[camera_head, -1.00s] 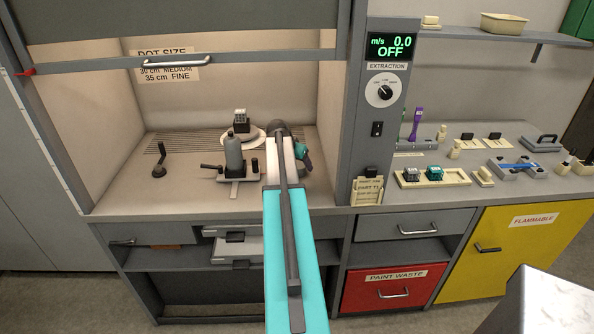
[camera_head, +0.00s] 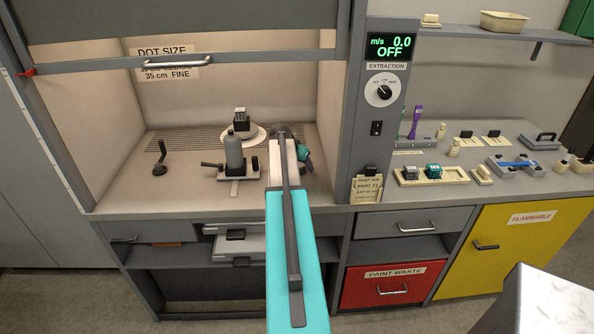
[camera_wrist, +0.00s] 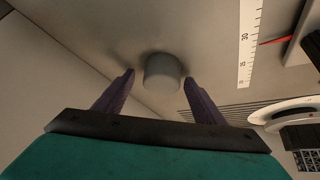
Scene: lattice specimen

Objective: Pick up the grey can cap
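In the wrist view a short, round grey cap (camera_wrist: 163,72) stands on the pale surface, just beyond and between the two purple fingertips of my gripper (camera_wrist: 159,77). The fingers are apart, with a gap on each side of the cap. My gripper is open and empty. In the head view my teal gripper (camera_head: 303,153) is inside the hood, partly hidden by my arm. The cap cannot be made out there. A grey spray can (camera_head: 234,153) stands upright in a holder, left of my arm.
A ruler (camera_wrist: 248,40) with a red pointer and a white turntable (camera_wrist: 285,112) lie right of the fingers in the wrist view. A black crank (camera_head: 160,160) stands at the hood's left. The raised sash (camera_head: 100,65) hangs above. The hood floor's left front is clear.

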